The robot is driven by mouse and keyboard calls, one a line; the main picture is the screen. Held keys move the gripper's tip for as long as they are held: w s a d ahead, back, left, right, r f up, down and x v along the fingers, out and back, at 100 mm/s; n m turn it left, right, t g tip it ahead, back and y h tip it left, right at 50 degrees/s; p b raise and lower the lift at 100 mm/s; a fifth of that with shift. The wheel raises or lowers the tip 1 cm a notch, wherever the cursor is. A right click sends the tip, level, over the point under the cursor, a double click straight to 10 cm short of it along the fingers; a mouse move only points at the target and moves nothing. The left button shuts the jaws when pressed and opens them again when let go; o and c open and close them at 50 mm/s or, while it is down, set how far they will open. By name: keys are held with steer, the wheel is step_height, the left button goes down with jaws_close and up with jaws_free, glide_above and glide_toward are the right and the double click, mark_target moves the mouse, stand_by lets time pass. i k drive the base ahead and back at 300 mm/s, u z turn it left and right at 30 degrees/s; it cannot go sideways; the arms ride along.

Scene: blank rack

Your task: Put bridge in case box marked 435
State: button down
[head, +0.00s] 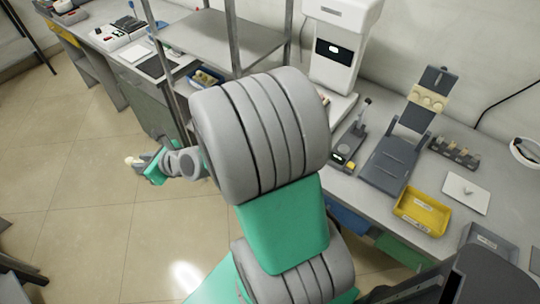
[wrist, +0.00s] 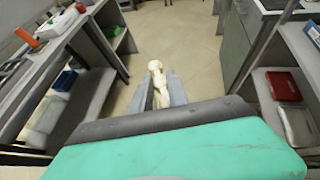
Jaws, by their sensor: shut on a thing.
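My gripper (head: 146,166) is held out over the open floor at the left of the head view, away from the benches. In the wrist view my gripper (wrist: 160,88) has its two grey fingers closed on a pale cream piece (wrist: 157,82), which looks like the bridge. The cream tip (head: 130,161) also shows beyond the fingers in the head view. A yellow open box (head: 422,212) stands on the right bench, and a grey box with a label (head: 490,241) is near its front edge. I cannot read 435 on any box.
The right bench carries a white machine (head: 338,45), a dark grey stand (head: 392,160), a white plate (head: 466,193) and a dark rack (head: 455,152). A metal shelf unit (head: 225,45) stands behind my arm. In the wrist view, benches flank a clear floor aisle (wrist: 180,45).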

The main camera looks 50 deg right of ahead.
mark_target(420, 213)
steer(key=u, duration=0.05)
steer(key=k, duration=1.7)
steer(key=z, duration=0.65)
